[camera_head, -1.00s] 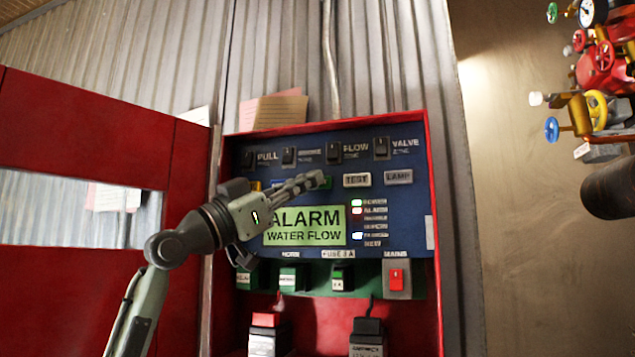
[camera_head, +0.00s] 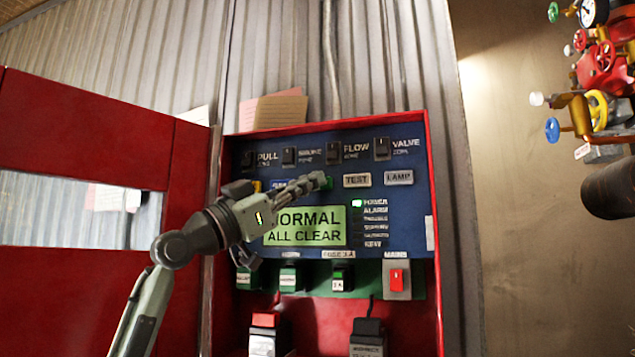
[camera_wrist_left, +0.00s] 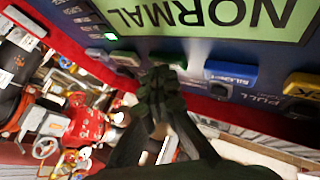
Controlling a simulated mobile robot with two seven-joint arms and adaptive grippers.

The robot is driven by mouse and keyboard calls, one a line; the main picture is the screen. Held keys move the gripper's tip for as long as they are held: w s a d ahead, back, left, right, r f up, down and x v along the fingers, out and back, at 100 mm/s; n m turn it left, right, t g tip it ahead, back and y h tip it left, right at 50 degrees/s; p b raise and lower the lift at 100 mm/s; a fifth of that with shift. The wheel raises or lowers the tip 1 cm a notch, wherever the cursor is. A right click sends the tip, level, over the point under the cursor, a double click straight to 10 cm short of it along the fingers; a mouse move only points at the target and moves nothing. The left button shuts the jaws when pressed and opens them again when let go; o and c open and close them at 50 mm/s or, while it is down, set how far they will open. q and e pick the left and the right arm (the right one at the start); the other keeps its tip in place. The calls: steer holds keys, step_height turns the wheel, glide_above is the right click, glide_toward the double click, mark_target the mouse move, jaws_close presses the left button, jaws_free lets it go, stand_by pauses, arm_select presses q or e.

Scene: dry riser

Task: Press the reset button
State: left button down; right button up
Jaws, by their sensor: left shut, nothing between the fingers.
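The green button (camera_head: 328,182), which I take for the reset button, sits on the blue panel (camera_head: 400,225) just left of the TEST button (camera_head: 356,180). Its label is hidden. My left gripper (camera_head: 318,182) is shut and empty, its fingertips at the green button. In the left wrist view the fingertips (camera_wrist_left: 160,80) overlap the green button (camera_wrist_left: 169,59), so contact is hard to judge. The display (camera_head: 318,226) reads NORMAL, ALL CLEAR, and a green POWER light (camera_head: 357,203) is lit. My right gripper is not in view.
The red cabinet door (camera_head: 80,115) stands open at left. The LAMP button (camera_head: 398,178) is right of TEST. In the wrist view, a blue SILENCE button (camera_wrist_left: 217,75) and a yellow button (camera_wrist_left: 302,87) are close by. Red valves (camera_head: 602,65) are at far right.

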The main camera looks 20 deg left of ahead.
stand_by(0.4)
arm_select(q)
steer(key=shift+s, duration=0.85)
steer(key=shift+s+a+b, duration=0.15)
steer(key=shift+s+b, duration=0.2)
steer(key=shift+s, duration=2.15)
